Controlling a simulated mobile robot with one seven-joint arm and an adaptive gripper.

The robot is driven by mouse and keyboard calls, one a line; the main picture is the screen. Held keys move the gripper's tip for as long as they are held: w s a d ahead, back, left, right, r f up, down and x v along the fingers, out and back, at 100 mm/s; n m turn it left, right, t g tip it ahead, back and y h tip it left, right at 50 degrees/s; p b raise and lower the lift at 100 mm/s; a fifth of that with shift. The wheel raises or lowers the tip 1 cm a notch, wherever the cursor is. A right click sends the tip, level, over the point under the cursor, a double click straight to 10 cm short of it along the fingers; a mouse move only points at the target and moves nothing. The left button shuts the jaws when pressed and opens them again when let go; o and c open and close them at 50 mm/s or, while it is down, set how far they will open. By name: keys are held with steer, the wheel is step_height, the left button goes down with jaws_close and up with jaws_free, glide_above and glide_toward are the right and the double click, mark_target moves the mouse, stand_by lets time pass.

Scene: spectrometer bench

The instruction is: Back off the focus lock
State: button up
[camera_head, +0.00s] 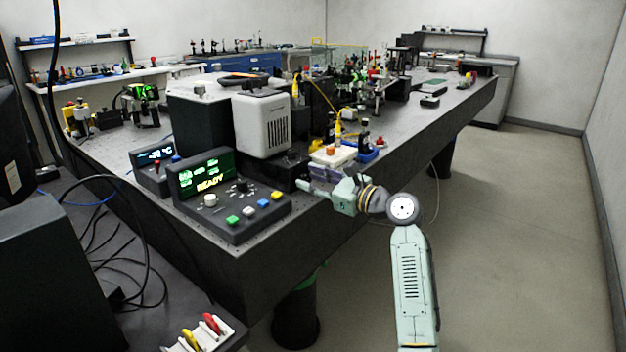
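A black control box (236,222) stands on the near corner of the dark bench. Its lit green screen (200,174) reads READY. A pale knob (210,200), a small dark knob (241,186) and several coloured buttons are on its sloped top. I cannot tell which part, if any, is the focus lock; no label is readable. My gripper (312,186) reaches in from the right, at the bench's front edge, close to a low dark block (288,172) under the white instrument (262,124). Its fingers are small and partly lost against the dark bench, so their opening and any contact are unclear.
A white tray (333,156) with small coloured items and dark bottles (364,132) stand just behind my gripper. A smaller display box (152,168) is left of the control box. Optics crowd the bench behind. The floor (510,230) at right is clear.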

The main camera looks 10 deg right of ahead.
jaws_close()
